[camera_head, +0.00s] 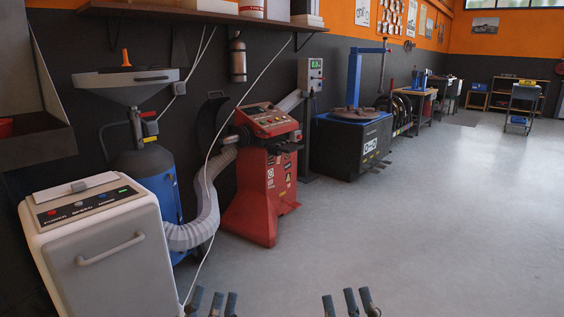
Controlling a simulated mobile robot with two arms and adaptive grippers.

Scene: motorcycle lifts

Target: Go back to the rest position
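My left gripper (213,301) shows at the bottom edge, left of the middle. Only its fingertips are in view; they stand apart with nothing between them. My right gripper (349,302) shows at the bottom edge, right of the middle. Its fingertips are also apart and empty. Both point up into the picture over the grey floor, with a wide gap between them. The arms and the rest of both grippers are out of view.
A white cart-like machine (110,255) with a hose stands close at the left. Behind it are a blue oil drainer (150,165), a red machine (262,185) and a tire changer (350,140) along the wall. The grey floor (450,220) at the centre and right is clear.

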